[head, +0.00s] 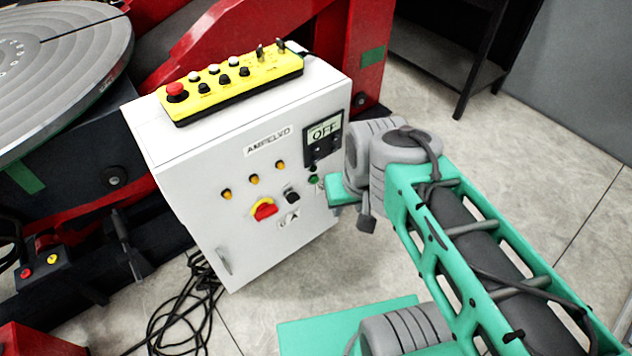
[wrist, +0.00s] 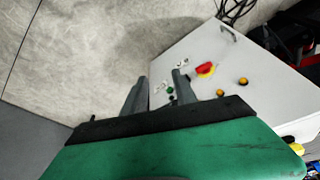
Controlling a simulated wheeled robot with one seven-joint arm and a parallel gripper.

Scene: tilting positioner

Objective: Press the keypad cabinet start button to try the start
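The white cabinet (head: 190,170) stands left of my arm in the head view, with a black keypad panel (head: 323,143) whose display reads OFF. A small green button (head: 313,180) sits just below this panel, close to my wrist. In the wrist view the green button (wrist: 170,90) appears between the fingers of my gripper (wrist: 160,76), on the cabinet front (wrist: 195,48). The two grey fingers are apart with nothing held. I cannot tell their exact distance from the cabinet.
A red-yellow rotary switch (head: 264,209), a black selector (head: 291,196) and amber lamps (head: 254,179) share the cabinet front. A yellow control box (head: 230,82) with a red button lies on top. Black cables (head: 185,315) lie on the floor. Red positioner frame (head: 250,35) stands behind.

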